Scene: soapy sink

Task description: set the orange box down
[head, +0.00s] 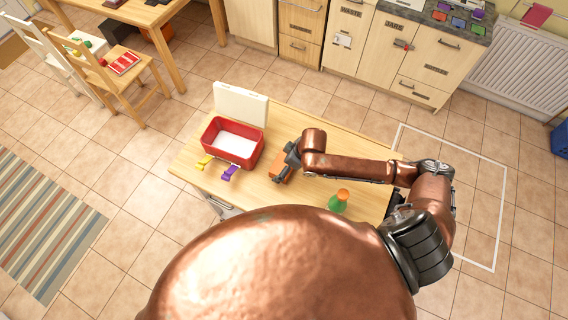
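The orange box (276,172) is on or just above the wooden table, right of the red basin. My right gripper (284,164) reaches it from the right, with its dark fingers around the box and partly covering it. It looks shut on the box. I cannot tell whether the box's underside touches the table. My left gripper is not in view.
The red basin (211,155) holds something white, with a white panel (240,104) behind it. A yellow item (204,162) and a purple item (230,173) lie at its front. The wooden table (300,116) is bare at the back.

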